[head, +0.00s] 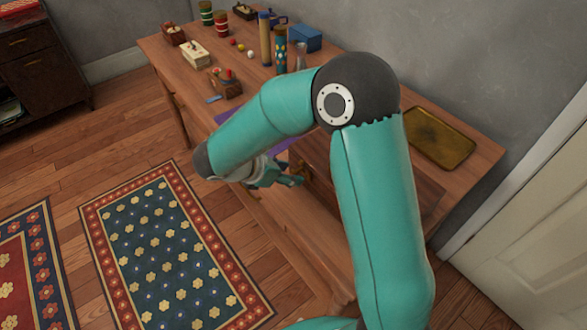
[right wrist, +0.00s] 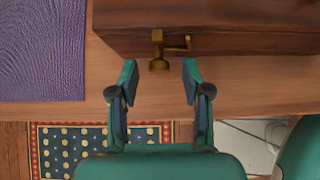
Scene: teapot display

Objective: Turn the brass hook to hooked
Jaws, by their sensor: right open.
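The brass hook (right wrist: 178,46) is on the front face of a dark wooden box (right wrist: 240,20) in the right wrist view. It has an upright brass piece with a rounded lower end and a thin arm reaching right. The brass piece lines up with the gap between the fingertips. In the head view my right gripper (head: 278,177) is at the table's front edge beside the box (head: 318,158), which my arm partly covers. The hook cannot be made out there. My left gripper is not in view.
A purple cloth (right wrist: 42,50) lies left of the box on the wooden table (head: 165,55). A brass tray (head: 440,138) lies at the table's right. Jars, a blue box (head: 307,38) and small items stand farther back. Rugs (head: 165,255) cover the floor in front.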

